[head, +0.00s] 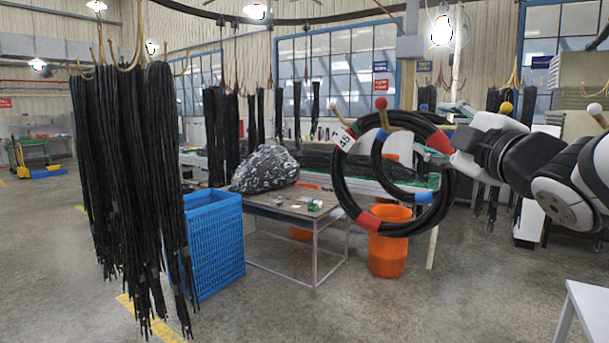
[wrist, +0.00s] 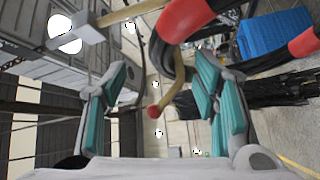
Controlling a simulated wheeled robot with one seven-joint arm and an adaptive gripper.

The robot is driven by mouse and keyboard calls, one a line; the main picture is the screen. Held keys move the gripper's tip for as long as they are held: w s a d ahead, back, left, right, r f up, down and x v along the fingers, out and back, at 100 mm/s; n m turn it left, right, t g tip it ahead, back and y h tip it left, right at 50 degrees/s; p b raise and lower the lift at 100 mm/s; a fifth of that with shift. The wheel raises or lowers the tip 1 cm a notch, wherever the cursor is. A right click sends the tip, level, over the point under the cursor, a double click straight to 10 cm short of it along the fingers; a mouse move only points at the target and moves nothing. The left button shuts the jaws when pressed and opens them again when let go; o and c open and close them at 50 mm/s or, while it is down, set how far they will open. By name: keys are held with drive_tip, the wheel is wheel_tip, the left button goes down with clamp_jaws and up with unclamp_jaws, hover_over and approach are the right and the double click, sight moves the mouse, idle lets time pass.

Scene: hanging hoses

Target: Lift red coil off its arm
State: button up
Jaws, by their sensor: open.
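The red coil, a large black hose ring with red bands (head: 368,221), hangs on a tan arm with a red ball tip (head: 381,103). A smaller ring with blue bands (head: 425,198) hangs within its outline. A white tag (head: 343,138) is at the upper left of the coil. My gripper (head: 455,145) is at the coil's upper right, close to a red band. In the wrist view my gripper (wrist: 162,75) is open; a red band (wrist: 186,18) is near the right finger, and the ball tip (wrist: 153,112) shows between the fingers. Contact cannot be told.
A blue crate (head: 213,245) and a low table (head: 300,213) with a wrapped bundle (head: 265,168) stand left of the coil. An orange bucket (head: 390,250) is below it. Black hose bundles (head: 130,170) hang at the left. A white table (head: 590,305) is front right. Open floor lies in front.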

sight(417, 126)
drive_tip(key=shift+w+a+r, duration=0.1)
drive_tip(key=shift+w+a, duration=0.1)
drive_tip(key=shift+w, duration=0.95)
drive_tip(key=shift+w+a+r, duration=0.1)
drive_tip(key=shift+w+a, duration=0.15)
drive_tip(key=shift+w, duration=0.9)
drive_tip(key=shift+w+a+r, duration=0.1)
drive_tip(key=shift+w+a, duration=0.1)
drive_tip(key=shift+w, duration=0.95)
drive_tip(key=shift+f, duration=0.1)
clamp_jaws()
